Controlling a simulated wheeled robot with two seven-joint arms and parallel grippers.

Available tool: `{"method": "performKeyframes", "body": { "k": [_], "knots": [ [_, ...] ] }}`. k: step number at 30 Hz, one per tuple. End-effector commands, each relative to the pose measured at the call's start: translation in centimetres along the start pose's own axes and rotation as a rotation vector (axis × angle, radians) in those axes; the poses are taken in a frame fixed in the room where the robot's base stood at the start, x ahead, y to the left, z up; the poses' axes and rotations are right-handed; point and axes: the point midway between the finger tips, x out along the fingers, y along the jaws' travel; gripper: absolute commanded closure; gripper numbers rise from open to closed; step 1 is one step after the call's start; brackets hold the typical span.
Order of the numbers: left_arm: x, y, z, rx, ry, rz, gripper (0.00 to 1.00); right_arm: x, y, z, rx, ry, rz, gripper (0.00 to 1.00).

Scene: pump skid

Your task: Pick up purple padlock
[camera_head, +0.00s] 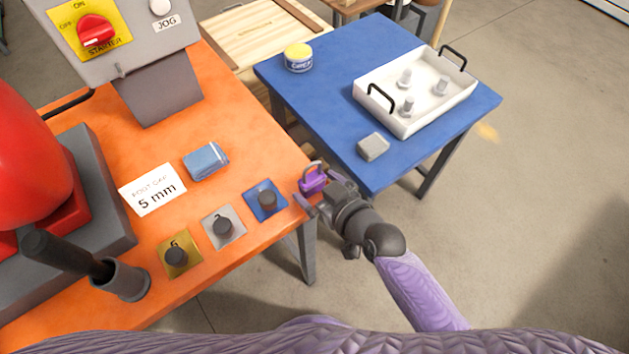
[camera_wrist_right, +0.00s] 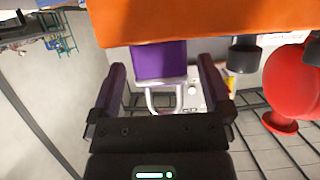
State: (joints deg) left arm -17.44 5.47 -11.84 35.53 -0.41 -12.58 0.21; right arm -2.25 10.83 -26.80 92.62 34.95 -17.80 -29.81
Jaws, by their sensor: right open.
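The purple padlock (camera_head: 312,184) is at the right edge of the orange table, its metal shackle up in the head view. In the right wrist view, its purple body (camera_wrist_right: 160,62) and pale shackle (camera_wrist_right: 152,98) lie between my two fingers, with a gap on each side. My right gripper (camera_head: 313,190) is open around the padlock, reaching in from the right. Its open fingers also show in the wrist view (camera_wrist_right: 160,82). The gripper partly hides the padlock's lower part in the head view. My left gripper is not in view.
The orange table (camera_head: 240,140) holds blue, silver and yellow plates (camera_head: 265,212) with dark knobs, a blue block (camera_head: 206,160) and a white card (camera_head: 152,189). A blue table (camera_head: 325,100) with a white tray (camera_head: 440,112) and a grey block (camera_head: 373,146) stands behind. Floor is clear at right.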

Motion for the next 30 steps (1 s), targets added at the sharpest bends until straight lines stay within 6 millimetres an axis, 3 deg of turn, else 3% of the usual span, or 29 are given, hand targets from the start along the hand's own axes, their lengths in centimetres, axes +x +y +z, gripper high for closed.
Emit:
{"method": "performKeyframes", "body": {
  "k": [3, 11, 24, 26, 30],
  "knots": [
    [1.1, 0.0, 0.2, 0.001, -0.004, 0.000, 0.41, 2.1, 0.0, 0.3, 0.002, 0.000, 0.000, 0.00],
    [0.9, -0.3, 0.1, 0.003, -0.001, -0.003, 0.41, 2.5, 0.0, 0.0, 0.000, -0.002, 0.001, 0.00],
    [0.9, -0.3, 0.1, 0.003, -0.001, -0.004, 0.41, 2.4, 0.0, 0.1, 0.000, -0.002, 0.001, 0.93],
    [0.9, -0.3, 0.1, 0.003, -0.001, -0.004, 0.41, 2.4, 0.0, 0.1, 0.000, -0.001, 0.001, 1.00],
    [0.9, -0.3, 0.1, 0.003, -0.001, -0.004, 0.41, 2.4, 0.0, 0.0, 0.000, -0.001, 0.001, 1.00]
  ]
}}
